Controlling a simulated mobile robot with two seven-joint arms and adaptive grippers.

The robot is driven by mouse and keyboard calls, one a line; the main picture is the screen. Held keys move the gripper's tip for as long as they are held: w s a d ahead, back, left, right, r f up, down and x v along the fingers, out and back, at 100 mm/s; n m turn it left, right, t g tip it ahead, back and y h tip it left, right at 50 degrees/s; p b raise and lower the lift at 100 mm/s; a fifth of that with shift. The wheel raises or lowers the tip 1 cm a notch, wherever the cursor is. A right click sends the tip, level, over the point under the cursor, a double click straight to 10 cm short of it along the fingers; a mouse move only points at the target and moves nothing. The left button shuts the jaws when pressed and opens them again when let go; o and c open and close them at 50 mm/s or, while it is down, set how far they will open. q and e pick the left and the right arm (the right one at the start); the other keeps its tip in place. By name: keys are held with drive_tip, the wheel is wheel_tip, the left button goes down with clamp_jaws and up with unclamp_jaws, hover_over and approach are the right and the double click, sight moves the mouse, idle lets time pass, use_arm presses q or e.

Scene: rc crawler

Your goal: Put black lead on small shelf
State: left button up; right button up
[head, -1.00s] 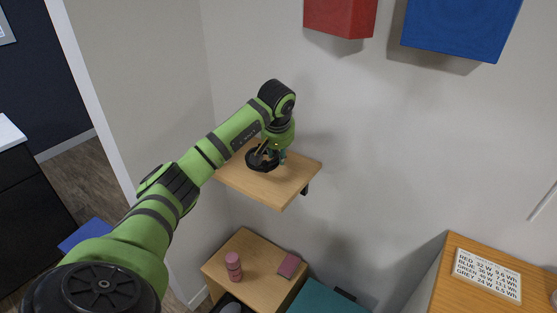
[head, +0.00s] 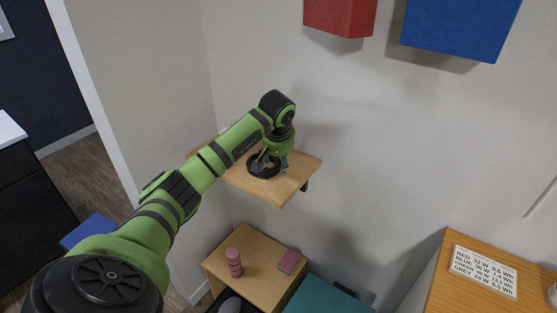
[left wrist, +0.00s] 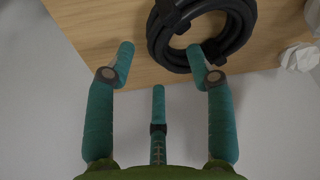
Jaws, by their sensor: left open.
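The black lead (head: 262,172) is a thick coil lying on the small wooden shelf (head: 277,190) on the wall. It also shows at the top of the left wrist view (left wrist: 238,38), resting on the wood. My left gripper (head: 272,158) is over the shelf, right by the coil. In the left wrist view its teal fingers (left wrist: 160,62) are spread open and nothing is between them. One fingertip looks close to the coil's lower edge; I cannot tell whether they touch. My right gripper is in neither view.
A crumpled white piece (left wrist: 299,57) lies on the shelf beside the coil. Below stands a wooden cabinet (head: 250,258) with a pink bottle (head: 234,262) and a pink block (head: 289,261). Red (head: 340,15) and blue (head: 460,25) boxes hang on the wall above.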

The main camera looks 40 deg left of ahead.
use_arm(q)
drive_tip(key=b+v, duration=0.1)
drive_tip(key=v, duration=1)
drive_tip(key=shift+b, duration=0.35)
drive_tip(key=shift+s, duration=0.1)
